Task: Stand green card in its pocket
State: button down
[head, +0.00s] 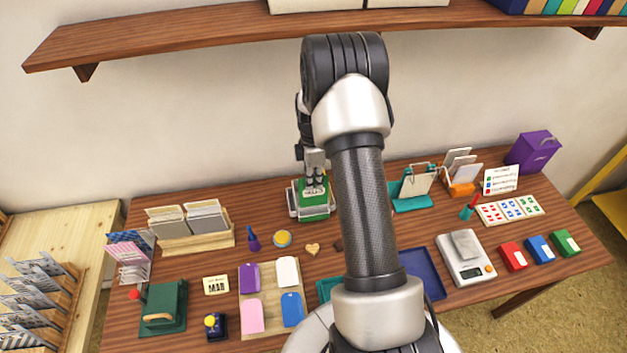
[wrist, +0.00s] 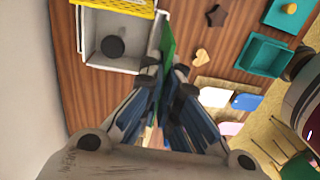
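The green card (head: 316,210) is upright below my gripper (head: 315,172), at the back middle of the table in the head view. In the wrist view, the green card (wrist: 168,45) shows nearly edge-on between the fingertips of my gripper (wrist: 166,72), which is shut on it. A pale box (wrist: 92,62) with a dark round thing inside lies just left of the card. In the head view, pale edges of this box (head: 292,203) show beside and behind the card. I cannot tell whether the card's lower edge is inside a pocket.
A yellow lattice piece (wrist: 122,5) adjoins the pale box. A wooden heart (head: 312,249), a round tin (head: 282,238) and a purple stamp (head: 253,240) stand nearby. A teal stand (head: 411,204) is to the right. A wooden shelf (head: 200,33) hangs above.

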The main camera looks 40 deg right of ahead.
aim_at(314, 194)
jog(key=shift+f+b, duration=2.1)
jog(key=shift+f, duration=1.2)
jog(key=c, duration=2.3)
grip_release()
jog(key=o, duration=0.6)
jog(key=shift+r, duration=0.1)
jog(key=shift+r+p, duration=1.95)
jog(key=shift+r, duration=0.95)
